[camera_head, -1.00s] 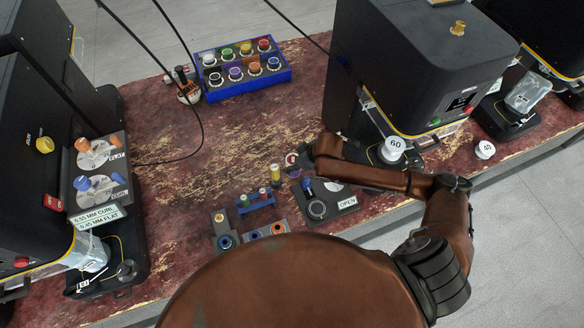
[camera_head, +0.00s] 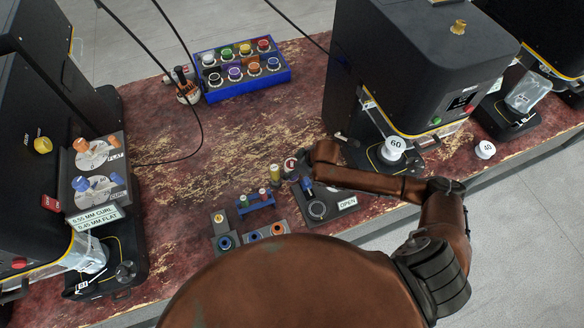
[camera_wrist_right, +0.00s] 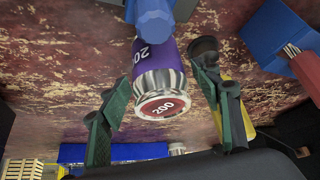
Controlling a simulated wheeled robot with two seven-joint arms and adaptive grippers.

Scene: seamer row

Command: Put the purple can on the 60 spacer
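The purple can (camera_wrist_right: 147,60) is marked 200, with a silver end and a red 200 disc facing the right wrist camera. In the head view, a red disc with a pale rim (camera_head: 290,163), apparently its end, shows beside my right gripper. My right gripper (camera_wrist_right: 165,110) is open. Its fingers lie either side of the can, with gaps visible; I see no firm contact. In the head view my right arm hides most of the gripper. The white 60 spacer (camera_head: 395,146) sits on the base of the middle seamer (camera_head: 420,70). My left gripper is not in view.
A blue crate (camera_head: 250,88) of coloured-top cans stands at the back. A yellow bottle (camera_head: 275,173), a blue rack (camera_head: 256,205) and a blue-handled fixture marked OPEN (camera_head: 347,203) stand near my right gripper. A 40 spacer (camera_head: 485,150) lies to the right.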

